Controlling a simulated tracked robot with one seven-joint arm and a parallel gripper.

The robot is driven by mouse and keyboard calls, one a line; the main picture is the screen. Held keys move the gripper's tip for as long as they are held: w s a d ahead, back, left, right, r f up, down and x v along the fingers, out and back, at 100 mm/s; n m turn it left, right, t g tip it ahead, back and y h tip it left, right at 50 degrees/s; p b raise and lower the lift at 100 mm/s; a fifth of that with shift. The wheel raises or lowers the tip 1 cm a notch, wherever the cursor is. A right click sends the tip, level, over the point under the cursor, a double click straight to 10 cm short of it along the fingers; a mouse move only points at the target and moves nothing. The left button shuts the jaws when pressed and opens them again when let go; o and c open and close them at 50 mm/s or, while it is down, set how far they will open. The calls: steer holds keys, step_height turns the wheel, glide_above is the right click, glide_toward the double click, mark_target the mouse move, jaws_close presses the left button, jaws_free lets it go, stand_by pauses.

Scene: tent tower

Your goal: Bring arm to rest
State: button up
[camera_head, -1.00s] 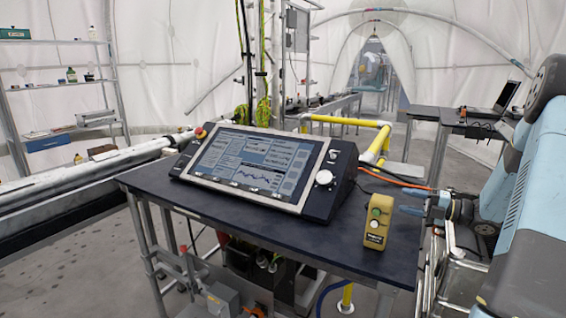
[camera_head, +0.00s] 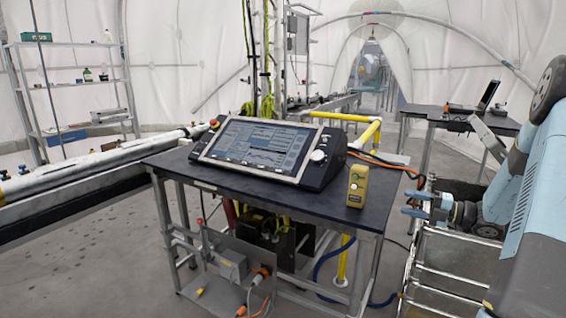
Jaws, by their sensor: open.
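My arm, light blue and grey, comes in from the right edge of the head view. My gripper (camera_head: 411,204) is at its end, with blue fingers pointing left. The fingers are apart with nothing seen between them. The gripper appears just right of the dark-topped table (camera_head: 240,187), beside its right edge. A yellow button box (camera_head: 357,186) stands upright near that edge, left of the gripper and apart from it.
A control console (camera_head: 268,152) with a lit screen sits on the table. A metal frame (camera_head: 440,250) is below my gripper. Yellow railing (camera_head: 366,135) and orange cables run behind. A shelf (camera_head: 70,85) is at the left.

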steer(key=s+a+r+n+g+h, duration=0.35)
steer(key=s+a+n, duration=0.4)
steer(key=n, duration=0.25)
steer(key=s+a+r+n+g+h, duration=0.3)
steer(key=s+a+r+n+g, duration=0.2)
steer(key=s+a+n, duration=0.3)
steer(key=s+r+n+t+h, duration=0.2)
steer(key=s+n, duration=0.6)
steer(key=n, duration=0.4)
steer(key=s+a+r+n+t+h, duration=0.1)
steer(key=s+r+n+t+h, duration=0.2)
steer(key=n, duration=0.9)
steer(key=shift+s+r+h, duration=1.15)
steer(key=shift+s+h, duration=0.9)
steer(key=shift+s, duration=1.15)
